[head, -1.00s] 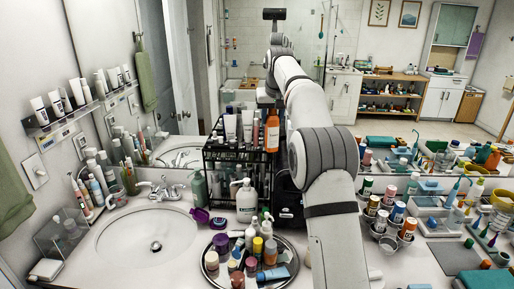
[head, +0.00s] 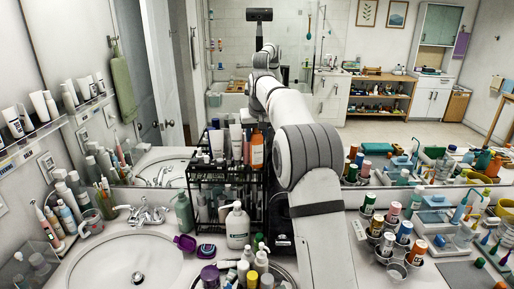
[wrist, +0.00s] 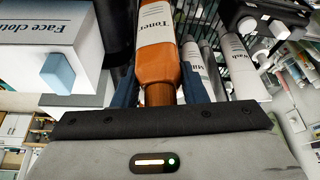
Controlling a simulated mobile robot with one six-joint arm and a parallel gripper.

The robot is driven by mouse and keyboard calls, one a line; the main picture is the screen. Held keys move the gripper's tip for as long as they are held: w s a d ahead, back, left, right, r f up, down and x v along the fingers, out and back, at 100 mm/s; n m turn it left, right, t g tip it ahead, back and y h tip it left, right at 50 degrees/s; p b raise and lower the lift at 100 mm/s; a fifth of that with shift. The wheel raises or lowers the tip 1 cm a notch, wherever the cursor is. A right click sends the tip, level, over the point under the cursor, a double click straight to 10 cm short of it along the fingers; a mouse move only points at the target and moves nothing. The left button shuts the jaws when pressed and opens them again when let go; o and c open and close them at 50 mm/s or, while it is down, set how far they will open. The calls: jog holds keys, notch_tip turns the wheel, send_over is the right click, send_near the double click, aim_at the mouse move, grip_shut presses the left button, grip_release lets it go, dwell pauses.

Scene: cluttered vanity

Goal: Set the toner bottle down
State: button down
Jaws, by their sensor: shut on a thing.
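The toner bottle is orange with a white label; it shows in the head view (head: 257,151) at the right end of the black rack's top tier, beside pale tubes. The arm partly hides it there. In the wrist view the bottle (wrist: 157,62) lies between the two blue fingers of my gripper (wrist: 158,84), which is shut on its narrow neck end. The label reads "Toner". I cannot tell whether its base touches the rack. My gripper is hidden behind my arm in the head view.
The black rack (head: 196,188) holds tubes, including one (wrist: 193,62) close beside the bottle in the wrist view. A white "Face cloth" box (wrist: 50,35) is at left. A pump bottle (head: 237,226) stands before the rack, and the sink (head: 110,265) is left.

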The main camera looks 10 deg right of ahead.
aim_at(256, 146)
jog(key=shift+f+p, duration=0.3)
jog(key=shift+f, duration=1.75)
jog(key=shift+s, duration=0.1)
jog(key=shift+f, duration=0.15)
jog(key=c, duration=0.9)
grip_release()
jog(key=shift+o, duration=0.2)
